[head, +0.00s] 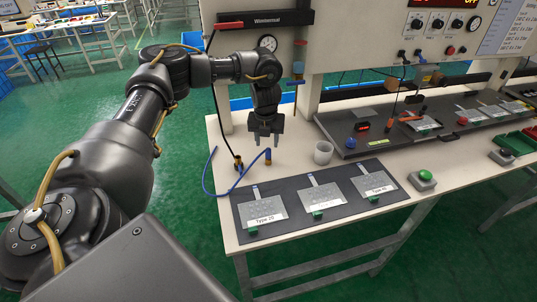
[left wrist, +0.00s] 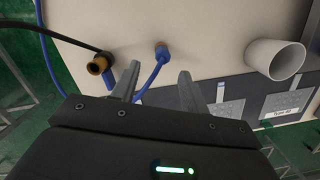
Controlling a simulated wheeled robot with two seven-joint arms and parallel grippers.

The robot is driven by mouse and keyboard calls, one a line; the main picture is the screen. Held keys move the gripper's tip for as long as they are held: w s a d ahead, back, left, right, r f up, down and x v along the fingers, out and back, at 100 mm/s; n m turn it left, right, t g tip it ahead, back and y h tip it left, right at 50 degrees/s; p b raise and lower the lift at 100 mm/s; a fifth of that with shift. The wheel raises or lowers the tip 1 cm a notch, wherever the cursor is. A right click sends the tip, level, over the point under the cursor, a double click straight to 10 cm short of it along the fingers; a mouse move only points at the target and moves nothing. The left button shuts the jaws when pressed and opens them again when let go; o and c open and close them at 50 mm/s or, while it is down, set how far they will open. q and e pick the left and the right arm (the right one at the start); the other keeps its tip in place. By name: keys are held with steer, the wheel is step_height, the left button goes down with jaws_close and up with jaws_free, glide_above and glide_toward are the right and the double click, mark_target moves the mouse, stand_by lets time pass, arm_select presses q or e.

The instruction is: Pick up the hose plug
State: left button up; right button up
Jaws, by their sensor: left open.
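I cannot tell which one is the hose plug. My left gripper (head: 265,140) is open and empty, pointing down above the table. My right gripper is out of view.
A dark mat (head: 285,183) with several labelled film cards lies in front.

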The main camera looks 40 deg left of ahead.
mark_target(268, 149)
arm_select(q)
steer(key=shift+w+f, duration=0.3)
steer(key=shift+f, duration=0.35)
steer(key=shift+s+f, duration=0.1)
steer(key=f, duration=0.1)
steer(key=f+p, duration=0.1)
steer(key=w+f+p, duration=0.1)
steer(key=shift+a+f, duration=0.25)
steer(key=shift+f, duration=0.65)
steer(key=shift+r, duration=0.1)
steer(key=shift+c, duration=0.9)
jaws_close()
